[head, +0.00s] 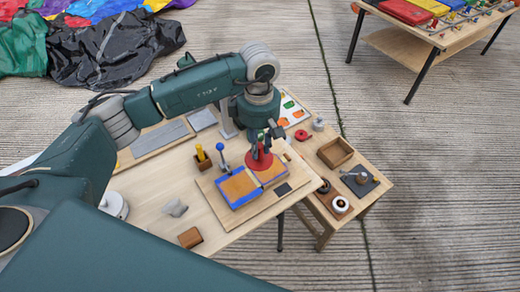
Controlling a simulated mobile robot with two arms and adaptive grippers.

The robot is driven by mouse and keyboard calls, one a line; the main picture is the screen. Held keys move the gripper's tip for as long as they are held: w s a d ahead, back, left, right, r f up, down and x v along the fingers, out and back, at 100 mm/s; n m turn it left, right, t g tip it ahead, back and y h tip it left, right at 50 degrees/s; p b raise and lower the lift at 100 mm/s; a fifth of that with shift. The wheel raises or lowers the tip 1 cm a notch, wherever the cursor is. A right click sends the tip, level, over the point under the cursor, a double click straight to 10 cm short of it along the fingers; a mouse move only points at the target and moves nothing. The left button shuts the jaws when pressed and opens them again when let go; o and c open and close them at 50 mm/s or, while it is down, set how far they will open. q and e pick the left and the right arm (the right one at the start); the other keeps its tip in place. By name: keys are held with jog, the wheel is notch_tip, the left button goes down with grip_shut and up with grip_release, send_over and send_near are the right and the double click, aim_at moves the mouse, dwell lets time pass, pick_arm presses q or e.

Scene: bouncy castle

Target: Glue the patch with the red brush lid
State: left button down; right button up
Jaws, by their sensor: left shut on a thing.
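My left gripper (263,146) points down over the work table and is shut on the red brush lid (260,162), a wide red cone. The lid hangs over the upper edge of the blue-edged work (238,188) on a wooden board (213,196). The work shows two tan-orange areas with blue borders, and the lid covers part of the right one. I cannot tell whether the brush under the lid touches it. A small dark square (283,189) lies on the board to the right; I cannot tell whether it is the patch. My right gripper is not in view.
Close by stand a yellow-handled holder (202,160) and a blue-knobbed tool (223,156). A brown block (190,238) and a grey piece (174,208) lie at the front left. A lower side table holds an open wooden box (335,153) and a white roll (340,204).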

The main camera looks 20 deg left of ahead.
pick_arm(q)
jog(key=shift+r+p, duration=0.3)
jog(key=shift+r, duration=0.7)
